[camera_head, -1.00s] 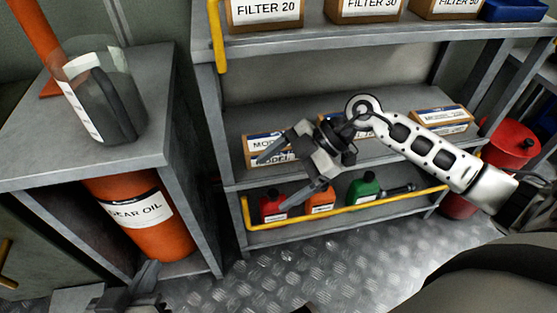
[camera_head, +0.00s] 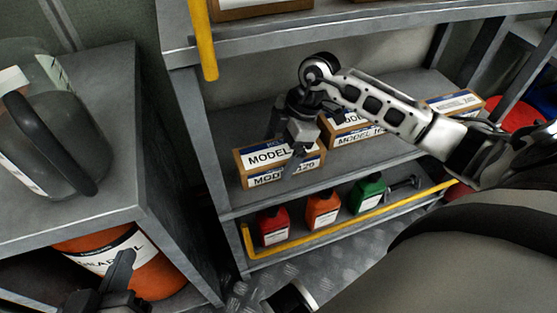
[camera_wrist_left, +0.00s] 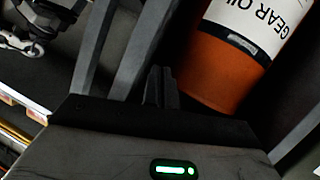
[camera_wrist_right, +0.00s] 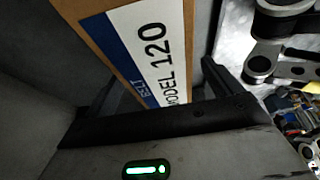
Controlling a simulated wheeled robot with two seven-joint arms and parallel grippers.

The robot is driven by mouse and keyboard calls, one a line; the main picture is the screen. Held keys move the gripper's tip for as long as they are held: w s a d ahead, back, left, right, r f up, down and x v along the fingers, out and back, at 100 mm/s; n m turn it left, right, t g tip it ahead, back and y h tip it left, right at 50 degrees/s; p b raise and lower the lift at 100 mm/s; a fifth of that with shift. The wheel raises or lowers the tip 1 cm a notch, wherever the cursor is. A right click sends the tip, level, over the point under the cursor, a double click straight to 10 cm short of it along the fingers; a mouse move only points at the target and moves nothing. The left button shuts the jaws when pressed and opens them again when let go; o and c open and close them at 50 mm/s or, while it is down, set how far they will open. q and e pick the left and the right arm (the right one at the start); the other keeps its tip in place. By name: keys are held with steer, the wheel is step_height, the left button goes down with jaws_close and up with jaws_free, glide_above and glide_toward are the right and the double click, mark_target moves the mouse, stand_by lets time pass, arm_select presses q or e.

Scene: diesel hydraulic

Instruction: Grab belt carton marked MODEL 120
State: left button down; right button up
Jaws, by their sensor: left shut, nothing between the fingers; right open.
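The belt carton marked MODEL 120 (camera_head: 258,157) is a brown box with a white and blue label, at the left end of the middle shelf. It also fills the upper middle of the right wrist view (camera_wrist_right: 140,45), where the label reads MODEL 120. My right gripper (camera_head: 280,154) is open, with its fingers at the carton and one finger in front of the label. In the right wrist view the carton shows between the two fingers; I cannot tell whether they touch it. My left gripper (camera_head: 122,268) is shut and empty, low at the left, near the gear oil drum.
A MODEL 160 carton (camera_head: 356,136) and another carton (camera_head: 455,103) stand further right on the shelf. Red (camera_head: 272,226), orange (camera_head: 322,210) and green (camera_head: 368,192) bottles stand below, behind a yellow rail (camera_head: 345,221). The orange gear oil drum (camera_head: 150,270) is under the left bench.

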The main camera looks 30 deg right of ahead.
steer(key=shift+x, duration=1.15)
steer(key=shift+r, duration=0.1)
steer(key=c, duration=1.3)
